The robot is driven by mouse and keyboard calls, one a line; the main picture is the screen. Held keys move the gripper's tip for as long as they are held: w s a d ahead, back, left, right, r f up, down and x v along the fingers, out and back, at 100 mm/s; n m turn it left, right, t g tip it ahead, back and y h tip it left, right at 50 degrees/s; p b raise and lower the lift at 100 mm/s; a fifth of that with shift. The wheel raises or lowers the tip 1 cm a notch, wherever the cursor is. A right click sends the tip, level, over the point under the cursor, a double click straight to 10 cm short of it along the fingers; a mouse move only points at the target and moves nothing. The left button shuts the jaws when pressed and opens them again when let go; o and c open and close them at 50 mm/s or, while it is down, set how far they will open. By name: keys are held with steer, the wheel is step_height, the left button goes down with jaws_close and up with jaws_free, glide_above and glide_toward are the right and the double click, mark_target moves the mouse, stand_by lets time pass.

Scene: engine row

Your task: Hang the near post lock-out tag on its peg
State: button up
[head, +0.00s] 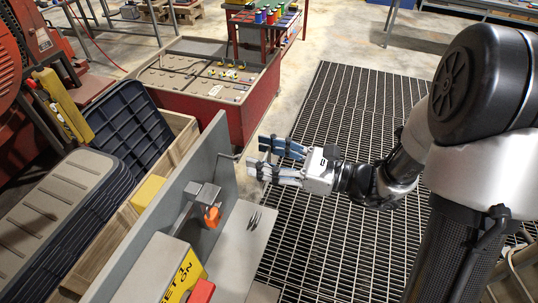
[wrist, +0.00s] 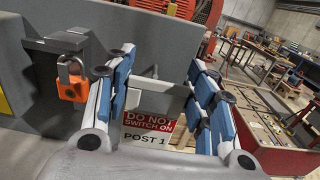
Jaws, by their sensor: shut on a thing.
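The lock-out tag (wrist: 148,138), red and white and reading "DO NOT SWITCH ON" and "POST 1", hangs between my gripper's fingers in the wrist view. My gripper (wrist: 160,68) is shut on it, with blue-padded fingers either side of a grey strip above the lettering. In the head view my gripper (head: 257,156) points left at the grey upright panel (head: 215,150); the tag's face cannot be made out there. A thin metal peg (head: 229,156) sticks out from the panel close to the fingertips. Whether the tag touches the peg cannot be told.
An orange padlock (head: 211,217) hangs on a grey bracket on the panel, nearer than the peg. A red console (head: 205,85) lies behind. Dark floor grating (head: 330,220) is clear below my arm.

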mark_target(217, 149)
steer(key=shift+f+b+x, duration=0.15)
steer(key=shift+b+x, duration=0.1)
steer(key=shift+x, duration=1.55)
steer(key=shift+f+b+x, duration=0.2)
steer(key=shift+b+x, duration=0.05)
steer(key=shift+x, duration=1.6)
steer(key=shift+w+a+f+b, duration=0.2)
steer(key=shift+a+f+b, duration=0.25)
steer(key=shift+a+f, duration=0.2)
steer(key=o, duration=1)
